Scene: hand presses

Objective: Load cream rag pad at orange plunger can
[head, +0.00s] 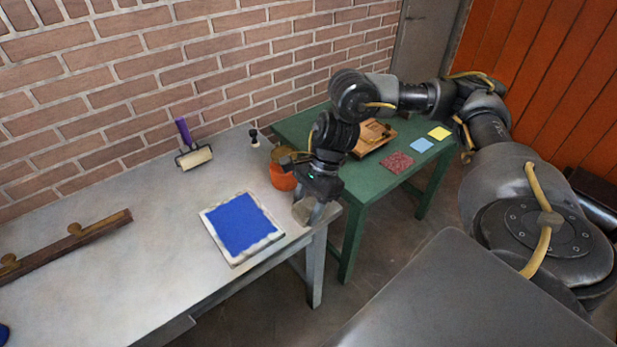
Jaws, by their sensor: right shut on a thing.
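The orange plunger can (282,178) stands near the back right part of the grey table, with a brass-coloured top. My right gripper and wrist partly cover it. My right gripper (310,204) points down just in front of the can, near the table's right end. It is shut on a small cream thing, which looks like the cream rag pad (300,212); the fingers hide part of it. I cannot tell whether the pad touches the table. My left gripper is not in view.
A blue panel with a pale border (241,229) lies left of my right gripper. A purple-handled roller (190,146) and a small black-handled tool (254,138) are behind. A wooden bar (68,243) lies left. A green table (352,218) holds coloured sheets and a wooden item.

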